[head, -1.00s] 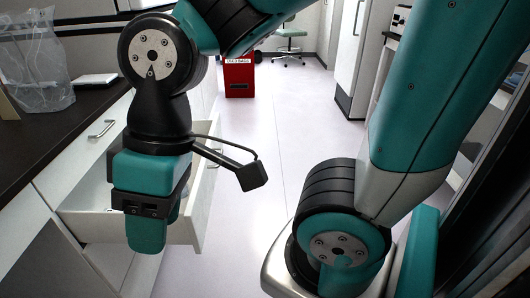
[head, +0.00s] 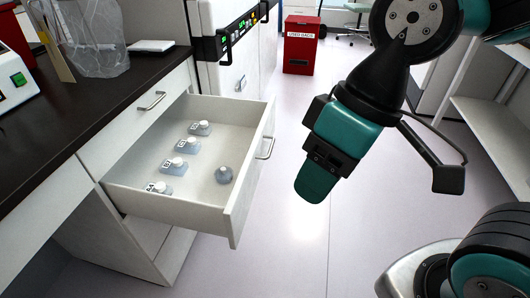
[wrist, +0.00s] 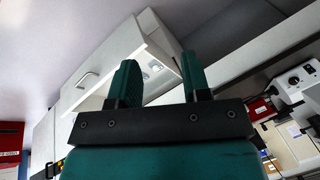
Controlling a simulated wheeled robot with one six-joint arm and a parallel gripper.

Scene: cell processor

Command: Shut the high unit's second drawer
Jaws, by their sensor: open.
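An open white drawer (head: 250,180) juts out from under the dark worktop at the left of the head view. It sits below a closed drawer front with its own handle. The open drawer's handle (head: 265,149) is on its outer face. Several small labelled bottles and one round flask (head: 224,174) stand inside it. My gripper (head: 309,190) hangs to the right of the drawer front, apart from it. In the wrist view my gripper (wrist: 160,80) shows two spread fingers with nothing between them. The drawer (wrist: 160,50) shows beyond the fingers there.
The dark worktop (head: 60,130) carries a clear plastic bag (head: 90,40) and a device at far left. A red bin (head: 300,45) stands farther back on the floor. Open white shelving (head: 487,115) is at the right. The floor (head: 270,260) right of the drawer is clear.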

